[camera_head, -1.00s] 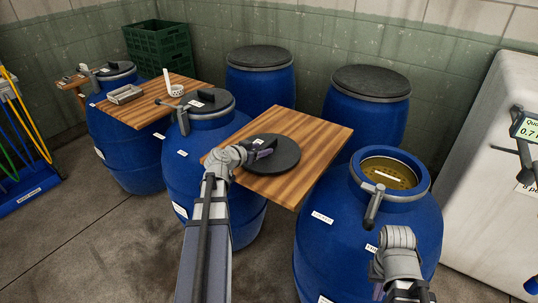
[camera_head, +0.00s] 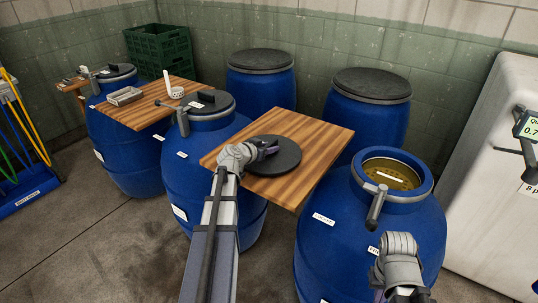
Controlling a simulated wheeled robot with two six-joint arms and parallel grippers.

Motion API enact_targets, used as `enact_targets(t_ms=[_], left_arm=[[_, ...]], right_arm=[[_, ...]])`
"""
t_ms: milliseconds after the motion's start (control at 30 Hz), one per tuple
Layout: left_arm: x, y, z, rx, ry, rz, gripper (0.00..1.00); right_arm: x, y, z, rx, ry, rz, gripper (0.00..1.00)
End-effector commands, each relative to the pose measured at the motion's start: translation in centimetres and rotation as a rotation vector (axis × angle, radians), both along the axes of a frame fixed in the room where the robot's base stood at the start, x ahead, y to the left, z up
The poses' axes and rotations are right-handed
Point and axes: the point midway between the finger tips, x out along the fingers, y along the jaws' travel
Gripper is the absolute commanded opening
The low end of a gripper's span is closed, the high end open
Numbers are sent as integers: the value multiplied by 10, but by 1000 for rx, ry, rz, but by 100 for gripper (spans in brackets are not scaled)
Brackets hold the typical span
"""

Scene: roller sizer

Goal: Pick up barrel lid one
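A dark round barrel lid (camera_head: 285,161) lies flat on the wooden board (camera_head: 310,132) in the middle of the head view. My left gripper (camera_head: 264,150) is at the lid's upper left part, over its top. My wrist hides the fingers and any handle between them, so I cannot tell whether they are open or shut. An open blue barrel (camera_head: 337,262) with a yellowish inside stands to the right of the board. My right arm shows at the bottom right, in front of that barrel, but its fingers do not show.
Several closed blue barrels (camera_head: 260,88) with dark lids stand around. A second board (camera_head: 135,112) at left holds a metal tray (camera_head: 126,96) and a white ladle-like tool (camera_head: 177,92). Green crates (camera_head: 160,45) are at the back, a white cabinet (camera_head: 490,150) at right.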

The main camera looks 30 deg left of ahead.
Motion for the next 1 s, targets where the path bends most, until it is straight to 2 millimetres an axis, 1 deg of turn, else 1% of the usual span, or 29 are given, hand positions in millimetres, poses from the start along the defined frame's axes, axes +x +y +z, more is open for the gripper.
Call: enact_targets(t_ms=[33,333,1000], left_arm=[[0,0,0,0,0,0,34],[0,0,0,0,0,0,0],[0,0,0,0,0,0,0]], right_arm=[[0,0,0,0,0,0,0],[0,0,0,0,0,0,0],[0,0,0,0,0,0,0]])
